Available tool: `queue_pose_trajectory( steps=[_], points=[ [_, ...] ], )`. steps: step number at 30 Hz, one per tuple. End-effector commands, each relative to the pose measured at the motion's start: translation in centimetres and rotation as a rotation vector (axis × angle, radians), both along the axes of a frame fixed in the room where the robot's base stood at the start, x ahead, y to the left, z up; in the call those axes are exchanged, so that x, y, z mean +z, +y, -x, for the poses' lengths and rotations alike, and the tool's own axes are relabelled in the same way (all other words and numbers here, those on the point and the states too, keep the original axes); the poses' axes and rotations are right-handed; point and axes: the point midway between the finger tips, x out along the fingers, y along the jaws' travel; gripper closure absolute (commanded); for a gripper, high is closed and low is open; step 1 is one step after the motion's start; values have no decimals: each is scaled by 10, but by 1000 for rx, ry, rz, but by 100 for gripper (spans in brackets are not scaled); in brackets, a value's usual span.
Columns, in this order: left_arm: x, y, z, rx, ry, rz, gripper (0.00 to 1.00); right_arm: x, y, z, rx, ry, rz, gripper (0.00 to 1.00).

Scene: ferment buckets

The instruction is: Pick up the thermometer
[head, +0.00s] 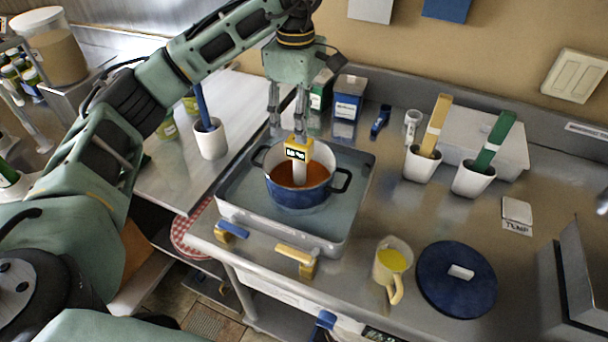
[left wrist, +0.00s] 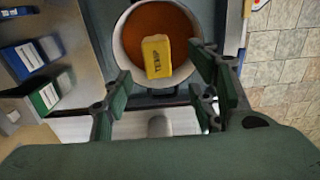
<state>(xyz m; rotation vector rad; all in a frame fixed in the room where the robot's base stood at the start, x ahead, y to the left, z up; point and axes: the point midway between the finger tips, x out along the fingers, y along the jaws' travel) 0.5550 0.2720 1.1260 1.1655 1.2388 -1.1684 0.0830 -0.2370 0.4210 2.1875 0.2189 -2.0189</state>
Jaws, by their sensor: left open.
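The thermometer (head: 298,150) has a yellow head with a dark display and a pale stem. It stands upright in a blue pot (head: 300,192) of orange-brown liquid; its lower end is hidden in the liquid. In the left wrist view its yellow top, marked TEMP (left wrist: 158,56), shows ahead of the fingers, over the pot (left wrist: 128,68). My left gripper (head: 288,132) is open and points down, just behind and above the thermometer. Its fingers (left wrist: 163,92) show spread and empty in the left wrist view. My right gripper is not in view.
The pot stands in a grey tray-like burner (head: 345,205) with blue and yellow handles at its front. A jug (head: 392,262) and blue lid (head: 456,279) lie to the right. White cups (head: 422,165) with colored handles stand behind. A white cup (head: 210,140) stands left.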

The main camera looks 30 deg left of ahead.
Motion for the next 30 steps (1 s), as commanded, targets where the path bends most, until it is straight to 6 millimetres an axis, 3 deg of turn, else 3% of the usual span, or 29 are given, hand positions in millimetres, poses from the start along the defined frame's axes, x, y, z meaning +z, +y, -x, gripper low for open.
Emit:
queue_pose_trajectory(
  steps=[18,26,30],
  points=[
    [-72,-2,-5,-1,3,-1,47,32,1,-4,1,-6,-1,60],
    [-78,-2,-6,-1,0,1,47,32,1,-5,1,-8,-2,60],
    [-78,-2,-6,-1,0,1,56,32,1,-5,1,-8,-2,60]
  ],
)
